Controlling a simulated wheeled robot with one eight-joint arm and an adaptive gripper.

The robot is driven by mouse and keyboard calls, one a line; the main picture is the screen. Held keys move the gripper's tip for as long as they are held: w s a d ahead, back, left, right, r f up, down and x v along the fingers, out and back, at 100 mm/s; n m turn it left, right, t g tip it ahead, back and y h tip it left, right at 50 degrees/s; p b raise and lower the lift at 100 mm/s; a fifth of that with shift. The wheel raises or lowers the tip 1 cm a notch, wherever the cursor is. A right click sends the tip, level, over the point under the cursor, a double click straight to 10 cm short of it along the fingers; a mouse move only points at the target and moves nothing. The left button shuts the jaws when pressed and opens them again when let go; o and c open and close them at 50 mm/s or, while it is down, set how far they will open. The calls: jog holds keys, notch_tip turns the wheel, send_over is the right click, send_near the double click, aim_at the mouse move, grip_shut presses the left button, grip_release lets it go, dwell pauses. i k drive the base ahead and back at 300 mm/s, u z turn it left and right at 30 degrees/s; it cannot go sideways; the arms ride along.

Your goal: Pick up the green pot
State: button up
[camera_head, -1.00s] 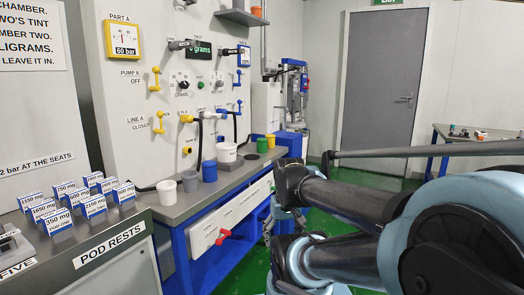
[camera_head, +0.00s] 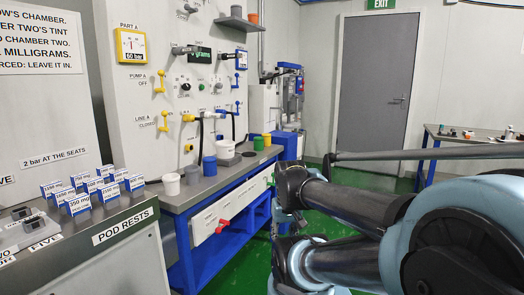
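The green pot (camera_head: 259,144) is small and stands upright on the grey bench top along the left wall, towards its far end. A yellow pot (camera_head: 267,139) stands just behind it to the right, and a larger white bucket (camera_head: 225,149) stands nearer, to its left. The green pot is small in the picture, but its near side is not covered. My arm's dark and pale blue links fill the lower right. I cannot make out my gripper's fingers, and nothing of mine touches the green pot.
A blue pot (camera_head: 210,166), a grey pot (camera_head: 192,175) and a white pot (camera_head: 171,184) stand along the near bench. A red handle (camera_head: 222,227) sticks out from the bench front. Pod boxes (camera_head: 92,189) stand on the left counter. Green floor is free towards the door (camera_head: 373,95).

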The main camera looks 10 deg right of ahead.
aim_at(259, 142)
jog(key=k, duration=0.95)
jog(key=z, duration=0.5)
jog(key=i, duration=0.85)
jog(key=z, duration=0.55)
jog(key=i, duration=1.1)
jog(key=u, duration=0.6)
jog(key=i, duration=0.9)
jog(key=u, duration=0.45)
